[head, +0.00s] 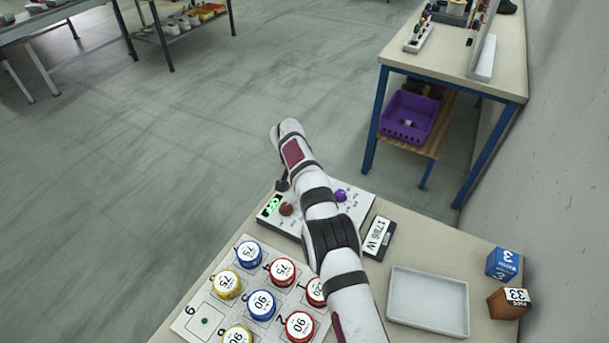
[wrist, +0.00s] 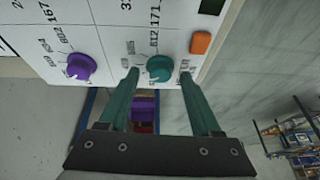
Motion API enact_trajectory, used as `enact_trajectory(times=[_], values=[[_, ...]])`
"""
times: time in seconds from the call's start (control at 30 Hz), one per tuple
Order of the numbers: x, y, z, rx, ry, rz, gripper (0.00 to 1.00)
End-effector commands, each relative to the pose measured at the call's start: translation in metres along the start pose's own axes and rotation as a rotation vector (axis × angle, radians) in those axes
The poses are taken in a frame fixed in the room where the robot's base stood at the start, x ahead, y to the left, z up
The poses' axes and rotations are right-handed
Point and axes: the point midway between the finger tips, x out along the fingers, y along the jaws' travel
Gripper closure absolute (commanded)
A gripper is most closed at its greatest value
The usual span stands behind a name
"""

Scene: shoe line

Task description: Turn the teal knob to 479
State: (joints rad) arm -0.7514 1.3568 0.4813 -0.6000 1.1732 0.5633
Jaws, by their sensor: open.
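The teal knob (wrist: 159,68) is on a white panel (wrist: 115,35) in the wrist view. Printed numbers stand around it, among them one like 612 and one like 171; its exact setting is too small to read. My gripper (wrist: 159,76) is open, its two green fingers either side of the teal knob, with gaps showing; I cannot tell how far above the panel the tips are. In the head view my arm crosses the panel (head: 358,208) and hides the teal knob. A green-lit display (head: 271,206) is at the panel's left end.
A purple knob (wrist: 80,67) sits left of the teal one, and an orange block-like part (wrist: 201,43) right of it. On the table are a 1786 W card (head: 379,238), an empty grey tray (head: 428,327), two small boxes and a board of numbered round tins.

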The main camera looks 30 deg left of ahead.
Motion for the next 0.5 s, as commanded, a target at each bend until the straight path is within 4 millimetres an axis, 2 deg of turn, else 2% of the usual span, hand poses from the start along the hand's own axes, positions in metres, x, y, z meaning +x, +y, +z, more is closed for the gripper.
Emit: enact_trajectory(times=[0.07, 0.4, 0.43, 0.5], values=[[-0.0002, -0.0001, 0.0, 0.0, 0.0, 0.0, 0.35], [-0.0004, -0.0001, 0.0001, 0.0, 0.0, 0.0, 0.96], [-0.0005, -0.0001, 0.0001, 0.0, 0.0, 0.0, 1.0], [-0.0005, -0.0001, 0.0001, 0.0, 0.0, 0.0, 1.0]])
